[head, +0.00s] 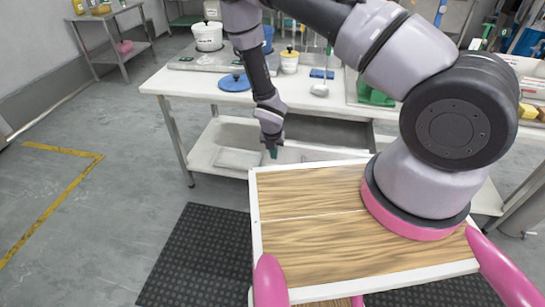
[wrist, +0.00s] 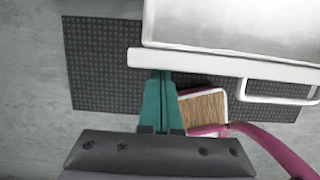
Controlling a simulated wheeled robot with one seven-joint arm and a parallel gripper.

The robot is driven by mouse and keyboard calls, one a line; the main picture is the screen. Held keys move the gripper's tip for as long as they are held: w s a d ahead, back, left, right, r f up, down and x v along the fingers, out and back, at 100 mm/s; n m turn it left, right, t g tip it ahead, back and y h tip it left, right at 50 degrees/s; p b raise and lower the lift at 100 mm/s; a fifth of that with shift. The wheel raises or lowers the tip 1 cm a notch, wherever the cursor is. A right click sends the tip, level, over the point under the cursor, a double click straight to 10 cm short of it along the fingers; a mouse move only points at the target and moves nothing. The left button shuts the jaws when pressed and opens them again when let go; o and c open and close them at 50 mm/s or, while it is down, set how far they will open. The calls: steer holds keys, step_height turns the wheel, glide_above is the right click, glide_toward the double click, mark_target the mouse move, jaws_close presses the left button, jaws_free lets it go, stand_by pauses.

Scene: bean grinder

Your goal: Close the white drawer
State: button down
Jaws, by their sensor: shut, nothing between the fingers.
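The white drawer (head: 205,160) sticks out below the white table in the head view, and its grey inside shows. In the wrist view its white front (wrist: 200,62) runs across the top, with a white bar handle (wrist: 275,98) at the right. My gripper (head: 273,153) points down at the drawer's front edge. In the wrist view its green fingers (wrist: 160,78) are together and empty, with their tips at the left part of the front, left of the handle. I cannot tell whether they touch it. My own body hides the drawer's right end in the head view.
The white table (head: 190,85) carries a white pot (head: 208,36), a blue lid (head: 235,83), a lidded jar (head: 289,61) and a ladle (head: 320,89). A dark mat (head: 195,260) lies on the floor. The floor at the left is clear.

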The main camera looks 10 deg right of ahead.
stand_by(0.3)
glide_above(284, 128)
steer(key=shift+d+r, duration=0.1)
stand_by(0.3)
steer(key=shift+w, duration=0.1)
